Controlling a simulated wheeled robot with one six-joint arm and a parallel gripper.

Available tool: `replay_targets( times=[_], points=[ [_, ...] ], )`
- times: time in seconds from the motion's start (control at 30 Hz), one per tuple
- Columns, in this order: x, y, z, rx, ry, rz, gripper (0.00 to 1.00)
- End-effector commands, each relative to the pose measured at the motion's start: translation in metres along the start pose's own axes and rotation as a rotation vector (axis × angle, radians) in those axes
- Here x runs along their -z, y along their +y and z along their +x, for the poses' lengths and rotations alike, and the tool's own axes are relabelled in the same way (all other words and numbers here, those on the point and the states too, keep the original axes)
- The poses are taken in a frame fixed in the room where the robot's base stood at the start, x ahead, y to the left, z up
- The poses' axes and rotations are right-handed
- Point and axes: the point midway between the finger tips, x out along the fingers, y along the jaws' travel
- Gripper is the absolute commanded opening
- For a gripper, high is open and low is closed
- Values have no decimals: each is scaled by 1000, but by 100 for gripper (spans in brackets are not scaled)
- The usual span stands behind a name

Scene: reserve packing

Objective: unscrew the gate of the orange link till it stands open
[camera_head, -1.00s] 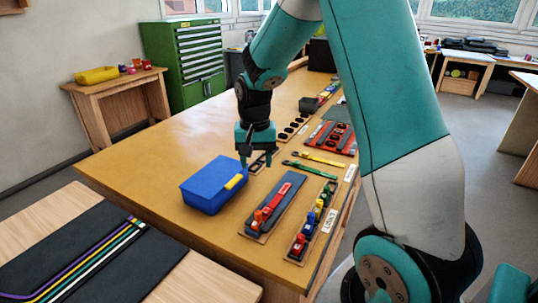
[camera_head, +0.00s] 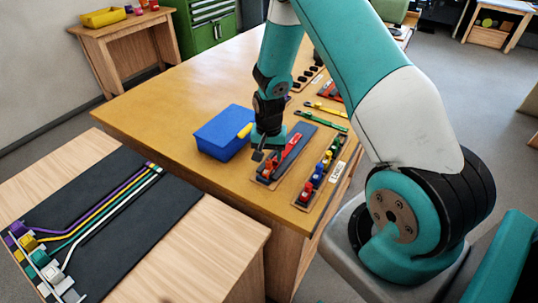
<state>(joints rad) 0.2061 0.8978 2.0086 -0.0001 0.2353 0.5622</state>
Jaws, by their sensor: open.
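A small orange-red piece (camera_head: 268,170), which looks like the orange link, sits at the near end of a dark board (camera_head: 304,137) with a red strip (camera_head: 289,151) along it. It is too small to tell whether its gate is screwed shut or open. My gripper (camera_head: 262,157) is open, pointing down just behind and left of this piece. I cannot tell whether it touches the piece. The gripper hides part of the board's left side.
A blue box (camera_head: 222,132) with a yellow catch stands close left of my gripper. A board of small coloured links (camera_head: 318,178) lies to the right. Green and yellow tools (camera_head: 325,117) lie behind. A low bench with a black mat (camera_head: 130,225) is at front left.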

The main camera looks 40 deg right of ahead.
Motion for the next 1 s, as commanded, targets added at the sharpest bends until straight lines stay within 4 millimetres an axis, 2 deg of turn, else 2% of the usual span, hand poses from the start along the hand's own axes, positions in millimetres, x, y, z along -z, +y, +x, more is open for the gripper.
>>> replay_targets(
  times=[0.2, 0.5, 0.57, 0.73, 0.87, 1.0],
  points=[
    [0, 0, 18, 0, 0, 0, 52],
    [0, 0, 21, 0, 0, 0, 52],
    [0, 0, 21, 0, 0, 0, 40],
    [0, 0, 20, 0, 0, 0, 1],
    [0, 0, 20, 0, 0, -9, 0],
    [0, -1, 20, 0, 0, -157, 0]
  ],
)
